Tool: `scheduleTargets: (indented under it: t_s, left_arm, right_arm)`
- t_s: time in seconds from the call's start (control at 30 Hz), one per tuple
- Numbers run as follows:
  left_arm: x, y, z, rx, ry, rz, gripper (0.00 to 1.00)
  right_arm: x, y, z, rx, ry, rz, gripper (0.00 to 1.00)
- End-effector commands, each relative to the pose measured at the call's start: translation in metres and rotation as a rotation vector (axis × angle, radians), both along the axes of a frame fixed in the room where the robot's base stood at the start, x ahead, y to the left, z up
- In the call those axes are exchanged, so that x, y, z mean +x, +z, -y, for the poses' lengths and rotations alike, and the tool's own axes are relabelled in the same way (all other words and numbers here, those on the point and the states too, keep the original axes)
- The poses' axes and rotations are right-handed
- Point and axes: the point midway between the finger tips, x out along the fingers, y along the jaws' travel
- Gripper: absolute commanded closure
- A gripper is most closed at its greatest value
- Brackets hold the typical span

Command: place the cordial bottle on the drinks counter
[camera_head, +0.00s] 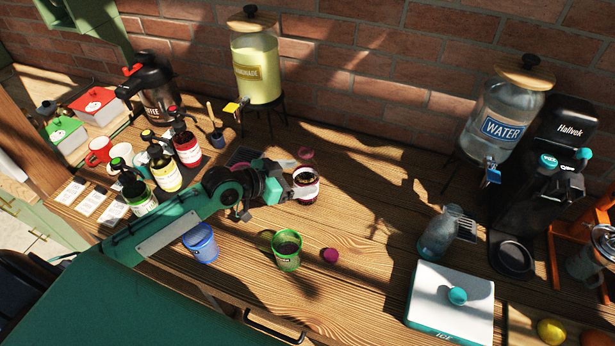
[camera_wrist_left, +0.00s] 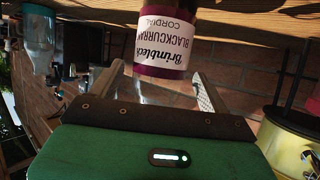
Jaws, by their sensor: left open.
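The blackcurrant cordial bottle (camera_head: 309,196) is dark with a white label, and stands on the wooden counter (camera_head: 355,215) in the middle of the head view. Its label and purple lower band fill the top middle of the left wrist view (camera_wrist_left: 165,42). My left gripper (camera_head: 297,178) is at the bottle. Its jaws are open, with one finger to each side of the bottle in the wrist view (camera_wrist_left: 172,92). I cannot tell whether a finger touches it. My right gripper is not in view.
A green cup (camera_head: 286,262), a blue cup (camera_head: 201,250) and a pink lid (camera_head: 330,255) are in front. A lemonade dispenser (camera_head: 257,75), water dispenser (camera_head: 497,115) and white ice box (camera_head: 449,308) flank bare counter.

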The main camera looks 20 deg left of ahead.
Motion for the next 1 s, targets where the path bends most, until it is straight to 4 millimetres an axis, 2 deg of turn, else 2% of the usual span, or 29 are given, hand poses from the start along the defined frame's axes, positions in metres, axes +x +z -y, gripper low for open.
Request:
scheduleTargets:
  t_s: [0.2,0.4,0.6,1.0]
  left_arm:
    - [-0.029,0.012,-0.022,0.003,-0.001,-0.001,0.21]
    - [-0.047,0.022,-0.036,0.001,0.0,-0.002,0.21]
    - [-0.056,0.029,-0.042,0.001,-0.001,0.0,0.21]
    - [-0.057,0.03,-0.042,-0.001,-0.002,0.0,0.21]
  right_arm:
    - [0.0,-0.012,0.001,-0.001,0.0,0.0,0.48]
    - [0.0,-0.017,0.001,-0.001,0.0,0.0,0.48]
    - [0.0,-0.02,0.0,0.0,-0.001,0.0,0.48]
    - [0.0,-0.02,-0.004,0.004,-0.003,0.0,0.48]
